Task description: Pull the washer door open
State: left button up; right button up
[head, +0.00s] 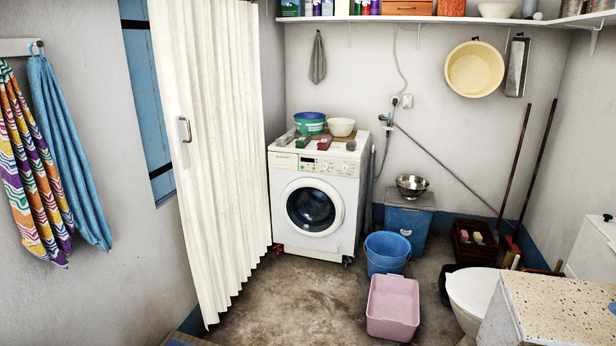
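A white front-loading washer (270,205) stands against the back wall, left of the middle of the head view. Its round door (334,208) has a white ring around dark glass and looks shut. The control panel with a display and a knob runs along the top of its front. Neither of my grippers shows in the head view.
A cream folding curtain (215,150) hangs left of the washer. A blue bucket (387,254) and a pink tub (393,306) stand on the floor at its right front. A white toilet (470,293) is at lower right. The floor before the washer is clear.

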aim_at(310, 213)
jog(key=i, duration=1.9)
jog(key=i+u, duration=0.15)
jog(key=i, duration=0.35)
jog(key=i+l+u, duration=0.15)
jog(key=i, duration=0.3)
jog(key=i+l+u, duration=0.15)
jog(key=i, duration=0.35)
